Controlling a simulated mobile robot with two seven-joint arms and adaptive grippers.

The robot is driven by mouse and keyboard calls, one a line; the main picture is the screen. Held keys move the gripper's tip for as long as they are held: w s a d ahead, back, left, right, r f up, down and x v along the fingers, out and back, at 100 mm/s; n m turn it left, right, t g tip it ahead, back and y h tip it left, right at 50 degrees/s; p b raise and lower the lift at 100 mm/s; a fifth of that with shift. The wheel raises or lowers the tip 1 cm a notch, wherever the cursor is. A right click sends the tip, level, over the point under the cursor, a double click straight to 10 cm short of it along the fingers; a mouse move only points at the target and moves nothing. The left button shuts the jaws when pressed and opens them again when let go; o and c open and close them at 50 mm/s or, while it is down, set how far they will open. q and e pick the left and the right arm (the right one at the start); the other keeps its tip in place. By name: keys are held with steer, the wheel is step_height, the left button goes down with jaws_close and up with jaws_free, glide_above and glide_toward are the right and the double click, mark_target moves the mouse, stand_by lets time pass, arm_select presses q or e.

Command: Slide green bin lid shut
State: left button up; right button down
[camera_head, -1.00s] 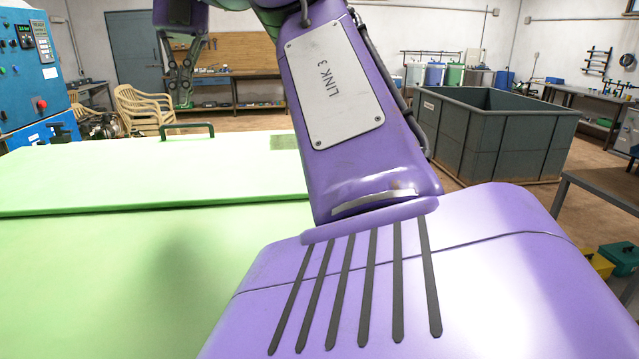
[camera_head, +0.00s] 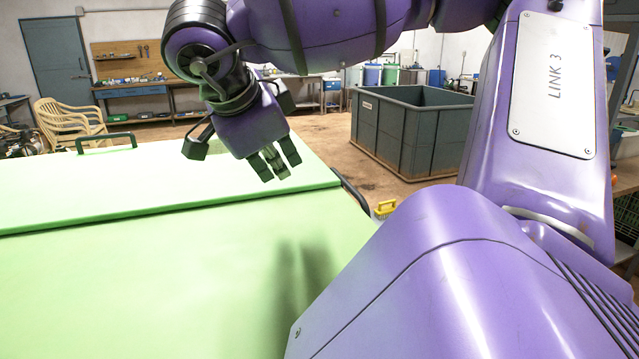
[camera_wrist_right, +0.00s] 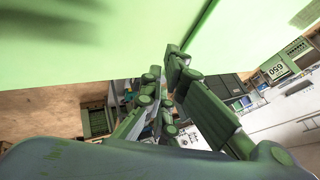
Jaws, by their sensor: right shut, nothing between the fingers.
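The green bin top fills the left and lower part of the head view. A raised far panel (camera_head: 60,195) ends in a straight dark-shadowed step above the nearer, lower panel (camera_head: 150,285). A black bar handle (camera_head: 107,142) stands at the far panel's back edge. My right gripper (camera_head: 277,166) hangs over the far panel's right part, fingers pointing down, shut and empty. It looks clear of the handle; I cannot tell whether it touches the panel. The right wrist view shows its green-grey fingers (camera_wrist_right: 165,100) beside the green surface (camera_wrist_right: 100,40). My left gripper is not in view.
A second black handle (camera_head: 350,190) sits at the bin's right side. A large grey-green open tank (camera_head: 410,135) stands on the floor behind right. Cream chairs (camera_head: 65,122) and a workbench (camera_head: 150,93) are at the back.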

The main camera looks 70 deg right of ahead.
steer(key=x, duration=0.7)
steer(key=w+x, duration=0.1)
steer(key=x, duration=0.2)
steer(key=shift+d+p, duration=0.15)
steer(key=shift+p, duration=0.25)
steer(key=shift+w+d, duration=0.9)
steer(key=shift+w, duration=0.05)
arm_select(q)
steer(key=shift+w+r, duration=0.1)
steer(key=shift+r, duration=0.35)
arm_select(e)
steer(key=shift+w+d, duration=0.35)
steer(key=shift+d, duration=0.1)
